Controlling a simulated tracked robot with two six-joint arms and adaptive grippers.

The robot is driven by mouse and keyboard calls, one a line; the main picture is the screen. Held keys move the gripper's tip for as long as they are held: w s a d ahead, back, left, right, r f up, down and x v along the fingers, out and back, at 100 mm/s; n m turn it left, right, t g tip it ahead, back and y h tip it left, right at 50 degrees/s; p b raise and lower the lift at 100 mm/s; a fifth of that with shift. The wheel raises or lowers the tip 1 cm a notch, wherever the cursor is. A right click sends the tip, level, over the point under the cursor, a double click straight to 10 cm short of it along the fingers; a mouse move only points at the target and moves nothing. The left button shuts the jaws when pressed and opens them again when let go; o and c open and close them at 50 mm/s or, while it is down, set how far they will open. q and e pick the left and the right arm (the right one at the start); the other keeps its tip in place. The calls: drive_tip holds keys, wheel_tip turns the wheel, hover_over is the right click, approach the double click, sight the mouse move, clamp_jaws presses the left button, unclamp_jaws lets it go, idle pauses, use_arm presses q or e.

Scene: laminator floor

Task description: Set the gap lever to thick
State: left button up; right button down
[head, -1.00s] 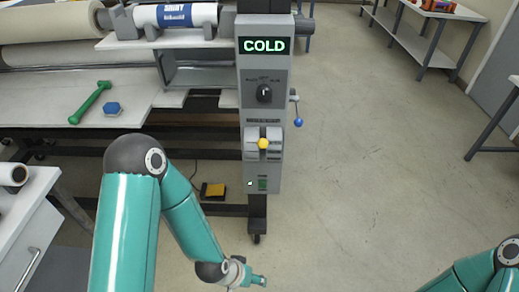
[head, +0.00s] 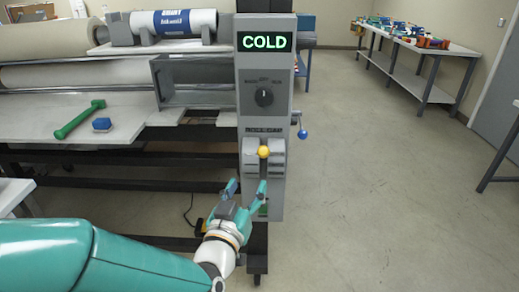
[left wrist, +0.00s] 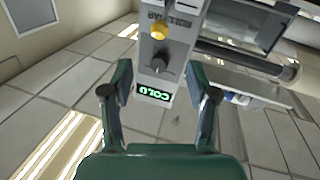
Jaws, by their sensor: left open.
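The gap lever, with a yellow knob (head: 264,152), stands in a light slotted plate under the ROLL GAP label on the grey control column (head: 264,75). The lettering at its positions is too small to read. The knob also shows in the left wrist view (left wrist: 158,30), where the column appears upside down. My left gripper (head: 247,187) is open and empty, just below the lever in the head view, fingers pointing up toward the panel. In the left wrist view its fingers (left wrist: 160,82) are spread wide with the column between and beyond them. My right gripper is not in view.
A round dark selector (head: 264,97) and a lit COLD display (head: 265,41) sit above the lever. A blue-ended crank (head: 301,132) is on the column's right side.

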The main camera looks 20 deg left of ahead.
sight(262, 156)
use_arm(q)
drive_tip(key=w+p, duration=0.1)
drive_tip(key=w, duration=0.4)
drive_tip(key=w+p, duration=0.1)
drive_tip(key=w, duration=0.3)
drive_tip(key=w+p, duration=0.1)
drive_tip(key=w, duration=0.4)
drive_tip(key=shift+w+a+f, duration=0.1)
drive_tip(key=shift+w+a, duration=0.2)
drive_tip(key=shift+w, duration=0.05)
clamp_jaws()
